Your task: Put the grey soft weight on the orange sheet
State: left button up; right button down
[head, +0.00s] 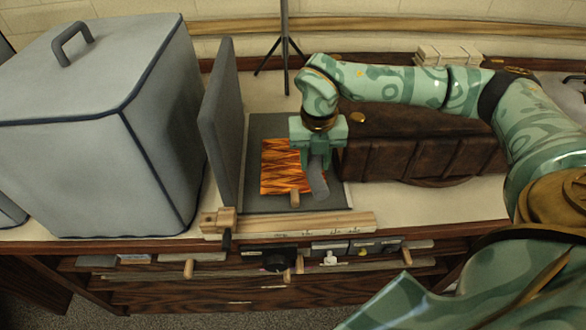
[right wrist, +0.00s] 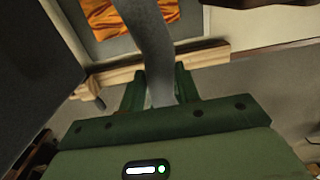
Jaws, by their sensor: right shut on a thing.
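The orange sheet (head: 278,168), with dark streaks, lies in a shallow dark grey tray (head: 258,128); part of it also shows at the top of the right wrist view (right wrist: 118,22). My right gripper (head: 317,152) is over the sheet's right side and shut on the grey soft weight (head: 319,184). The weight is a long, bending grey strip hanging down from the jaws; it also shows in the right wrist view (right wrist: 150,40). Its lower end is by the sheet's right edge. I cannot tell whether it touches anything. My left gripper is not in view.
A large grey covered box (head: 90,140) and an upright grey panel (head: 221,125) stand left of the tray. A brown case (head: 420,145) stands right. A wooden bar (head: 300,224) runs along the front. A small wooden peg (head: 294,198) is at the sheet's front edge.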

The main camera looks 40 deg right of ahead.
jog(key=w+f+b, duration=0.1)
jog(key=w+f, duration=0.2)
jog(key=w+f+b, duration=0.2)
jog(key=w+f, duration=0.2)
jog(key=shift+w+a, duration=0.1)
jog(key=shift+w, duration=0.2)
notch_tip(320, 180, down, 3)
jog(key=shift+f+b, duration=0.2)
jog(key=shift+b, duration=0.6)
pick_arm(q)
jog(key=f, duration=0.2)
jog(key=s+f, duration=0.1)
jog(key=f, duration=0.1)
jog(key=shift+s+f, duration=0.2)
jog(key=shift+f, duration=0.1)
pick_arm(e)
jog(key=shift+w+r, duration=0.1)
jog(key=shift+f, duration=0.4)
jog(key=c, duration=1)
grip_release()
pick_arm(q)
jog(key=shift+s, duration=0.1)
